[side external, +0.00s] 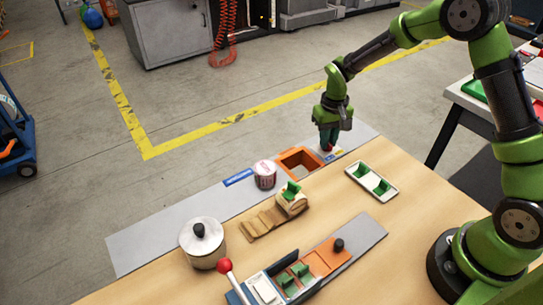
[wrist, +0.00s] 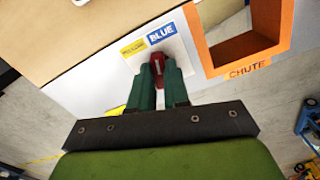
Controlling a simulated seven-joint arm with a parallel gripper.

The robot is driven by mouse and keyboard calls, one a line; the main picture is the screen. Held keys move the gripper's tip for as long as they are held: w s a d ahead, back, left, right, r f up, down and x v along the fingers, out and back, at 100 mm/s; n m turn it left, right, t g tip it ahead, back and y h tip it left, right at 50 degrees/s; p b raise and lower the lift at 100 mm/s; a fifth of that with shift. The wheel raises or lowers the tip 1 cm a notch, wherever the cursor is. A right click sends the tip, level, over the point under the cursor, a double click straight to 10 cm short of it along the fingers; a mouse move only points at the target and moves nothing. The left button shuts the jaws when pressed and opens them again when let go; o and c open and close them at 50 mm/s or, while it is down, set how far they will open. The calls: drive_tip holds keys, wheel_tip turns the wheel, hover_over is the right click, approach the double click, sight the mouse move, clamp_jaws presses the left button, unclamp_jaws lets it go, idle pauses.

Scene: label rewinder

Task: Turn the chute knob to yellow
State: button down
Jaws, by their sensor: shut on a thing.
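The chute knob is small and red with a white line on top, and it shows in the wrist view (wrist: 157,66). Behind it on a white plate are a yellow label (wrist: 133,47) and a blue label reading BLUE (wrist: 161,33). The white line runs roughly toward the labels; I cannot tell exactly which it points at. My gripper (wrist: 157,76) has its green fingers closed on both sides of the knob. In the side view my gripper (side external: 328,142) reaches down over the knob, mostly hiding it. The orange chute opening (side external: 298,162) is beside it.
On the grey strip, a white and red roll (side external: 265,174) stands left of the chute. A tray with green pieces (side external: 371,181), a tape-like device (side external: 291,198), a lidded pot (side external: 202,243) and a red-knobbed lever (side external: 224,266) are nearer on the table.

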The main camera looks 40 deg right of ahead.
drive_tip(key=n, duration=0.5)
drive_tip(key=shift+n, duration=0.3)
drive_tip(key=shift+r+n, duration=0.1)
drive_tip(key=shift+n, duration=2.1)
drive_tip(key=c, duration=1.1)
unclamp_jaws()
wheel_tip(320, 180, up, 17)
